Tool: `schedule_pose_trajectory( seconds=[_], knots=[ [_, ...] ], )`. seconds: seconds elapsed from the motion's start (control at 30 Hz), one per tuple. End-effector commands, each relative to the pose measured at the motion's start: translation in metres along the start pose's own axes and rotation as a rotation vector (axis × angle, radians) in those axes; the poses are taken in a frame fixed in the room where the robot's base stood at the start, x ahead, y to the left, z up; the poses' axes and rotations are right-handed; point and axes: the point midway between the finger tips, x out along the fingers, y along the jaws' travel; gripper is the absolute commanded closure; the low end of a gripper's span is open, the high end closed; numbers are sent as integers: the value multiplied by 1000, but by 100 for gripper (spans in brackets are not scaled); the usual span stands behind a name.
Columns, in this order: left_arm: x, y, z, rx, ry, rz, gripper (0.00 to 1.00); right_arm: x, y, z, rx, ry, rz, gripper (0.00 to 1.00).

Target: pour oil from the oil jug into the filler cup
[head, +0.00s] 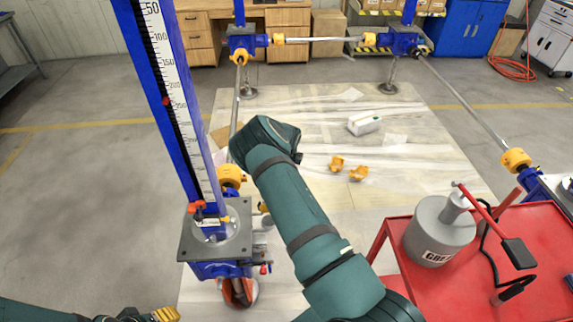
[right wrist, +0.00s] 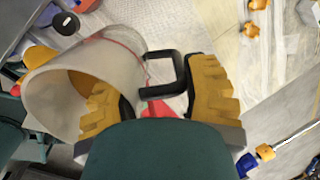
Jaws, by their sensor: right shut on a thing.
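The oil jug (right wrist: 60,97) is a pale translucent cylinder in the right wrist view, tilted, with its wide end facing lower left and a brownish tone inside. Its black handle (right wrist: 160,75) lies between the yellow fingers of my right gripper (right wrist: 158,103), which is shut on the jug. In the head view my right forearm hides this gripper and most of the jug. My left gripper (head: 165,313) shows only a yellow finger at the bottom edge; its opening is unclear. The blue screw jack (head: 217,240) stands left of my right arm. I cannot identify the filler cup for certain.
A tall blue ruled column (head: 170,100) rises from the jack. A red cart (head: 535,235) with a grey grease pot (head: 440,232) stands at the right. Orange parts (head: 347,168) and a white box (head: 364,123) lie on the sheeted floor. Shafts link the far jacks.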

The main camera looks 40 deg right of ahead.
Motion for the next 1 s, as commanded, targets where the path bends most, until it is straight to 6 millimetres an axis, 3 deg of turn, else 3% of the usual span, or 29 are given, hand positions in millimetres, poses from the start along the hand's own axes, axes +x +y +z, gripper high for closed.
schedule_pose_trajectory(
  seconds=[1.0],
  knots=[
    [-10, 4, -2, 1, -1, 1, 50, -13, 21, 2, -21, -10, -187, 95]
  ],
)
